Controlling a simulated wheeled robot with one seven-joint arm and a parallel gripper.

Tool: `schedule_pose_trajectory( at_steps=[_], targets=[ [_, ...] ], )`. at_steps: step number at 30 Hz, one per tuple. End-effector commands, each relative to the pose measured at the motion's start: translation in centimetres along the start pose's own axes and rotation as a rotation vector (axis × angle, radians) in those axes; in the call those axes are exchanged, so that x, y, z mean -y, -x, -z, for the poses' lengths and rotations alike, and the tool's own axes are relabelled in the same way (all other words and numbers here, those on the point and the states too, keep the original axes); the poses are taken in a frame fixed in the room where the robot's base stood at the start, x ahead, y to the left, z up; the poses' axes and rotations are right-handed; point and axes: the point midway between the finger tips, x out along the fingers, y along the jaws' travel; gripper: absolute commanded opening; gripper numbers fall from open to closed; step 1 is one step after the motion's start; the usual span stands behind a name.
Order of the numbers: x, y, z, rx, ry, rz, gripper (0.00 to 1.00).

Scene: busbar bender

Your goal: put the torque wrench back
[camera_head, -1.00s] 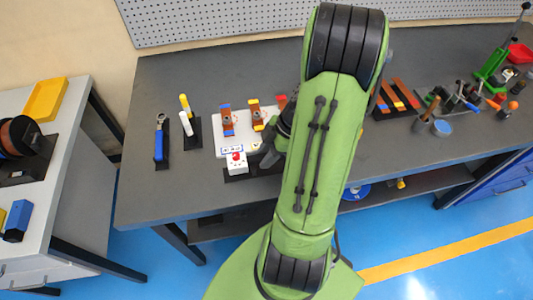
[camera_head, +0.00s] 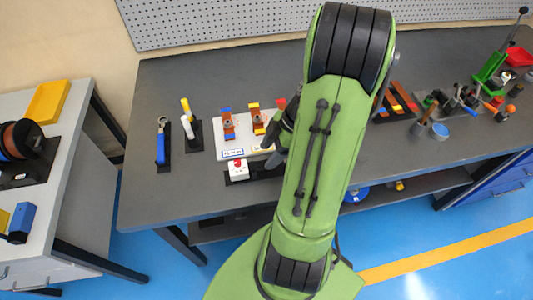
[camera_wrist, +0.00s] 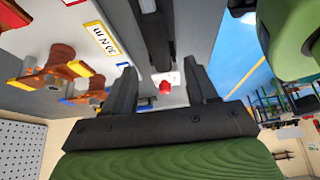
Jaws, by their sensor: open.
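A wrench with a blue handle and a grey ring-like head (camera_head: 160,145) lies on a narrow dark stand at the left of the bench; it looks like the torque wrench, but I cannot be sure. My gripper (camera_head: 272,150) is over the bench beside the white plate, partly hidden by my arm. In the wrist view my gripper (camera_wrist: 160,68) is open, with nothing held between the fingers. A white box with a red knob (camera_wrist: 165,86) shows beyond the gap, at the end of a long dark bar (camera_wrist: 153,40). What lies on that bar is unclear.
A white plate (camera_head: 230,153) with copper-coloured clamped parts stands beside my gripper. A white-and-yellow tool (camera_head: 190,118) stands left of it. Copper bars (camera_head: 397,94) and a green press (camera_head: 491,68) are to the right. The bench's left front (camera_head: 165,205) is clear.

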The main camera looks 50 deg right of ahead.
Motion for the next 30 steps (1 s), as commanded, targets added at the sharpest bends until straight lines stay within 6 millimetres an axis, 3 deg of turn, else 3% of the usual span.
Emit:
schedule_pose_trajectory(
  at_steps=[3, 9, 18, 20, 23, 27, 30],
  targets=[
    [-0.1, 3.9, 0.0, 0.003, 0.000, -0.005, 0.57],
    [0.0, 8.3, 0.0, 0.001, -0.001, -0.002, 0.57],
    [0.0, 9.6, 0.5, 0.008, -0.008, 0.002, 0.57],
    [0.1, 9.7, 2.1, 0.036, -0.034, 0.002, 0.57],
    [1.0, 9.9, 7.0, 0.119, -0.134, -0.023, 0.57],
    [4.9, 10.2, 14.1, 0.210, -0.347, -0.145, 0.57],
    [9.0, 10.6, 17.6, 0.194, -0.517, -0.276, 0.57]
  ],
)
